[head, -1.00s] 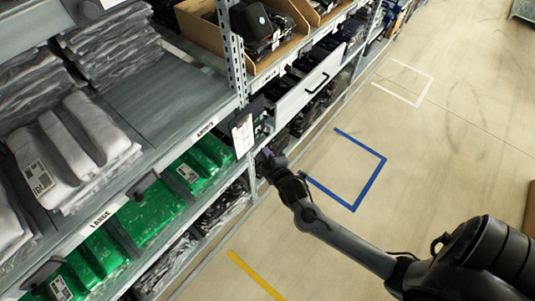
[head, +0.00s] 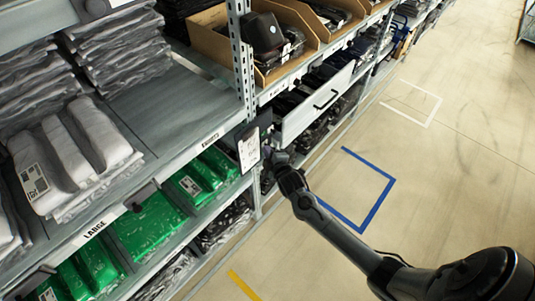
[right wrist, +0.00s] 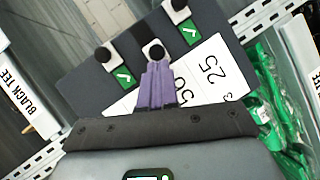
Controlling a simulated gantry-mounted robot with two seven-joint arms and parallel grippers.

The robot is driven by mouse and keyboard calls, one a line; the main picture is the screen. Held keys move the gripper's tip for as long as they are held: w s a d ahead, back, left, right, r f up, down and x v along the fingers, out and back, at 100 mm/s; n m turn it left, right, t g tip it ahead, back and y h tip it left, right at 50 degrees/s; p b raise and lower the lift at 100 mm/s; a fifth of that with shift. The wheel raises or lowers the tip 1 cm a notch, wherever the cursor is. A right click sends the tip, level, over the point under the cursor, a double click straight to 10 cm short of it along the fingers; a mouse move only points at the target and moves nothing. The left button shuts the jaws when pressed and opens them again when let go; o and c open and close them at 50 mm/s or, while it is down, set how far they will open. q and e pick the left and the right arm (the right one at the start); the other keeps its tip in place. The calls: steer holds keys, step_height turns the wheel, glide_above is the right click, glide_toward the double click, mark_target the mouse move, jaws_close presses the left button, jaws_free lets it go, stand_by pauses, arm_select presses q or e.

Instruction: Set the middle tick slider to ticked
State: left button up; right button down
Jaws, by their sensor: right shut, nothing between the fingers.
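A dark board with a white printed card (head: 249,149) hangs on the shelf post in the head view. In the right wrist view the dark board (right wrist: 82,82) carries three white sliders with black knobs. The outer sliders (right wrist: 103,54) and (right wrist: 178,11) each have a green tick patch beside them. The middle slider (right wrist: 153,51) sits out of line with them, shifted toward the tick row; no green patch shows there. My right gripper (head: 281,160) is shut and empty, its purple fingertips (right wrist: 155,72) at the middle slider's lower edge; contact is unclear. My left gripper is out of view.
Green packages (head: 148,224) fill the lower shelf to the left. A grey drawer front with a black handle (head: 318,105) is right of the board. Wooden bins (head: 212,42) stand above. The floor at right is open, with a blue taped corner (head: 378,205).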

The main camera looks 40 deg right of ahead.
steer(key=shift+d, duration=0.15)
steer(key=d, duration=0.2)
steer(key=d+p, duration=0.1)
steer(key=shift+w+d, duration=0.2)
steer(key=shift+d, duration=0.2)
steer(key=shift+a, duration=0.1)
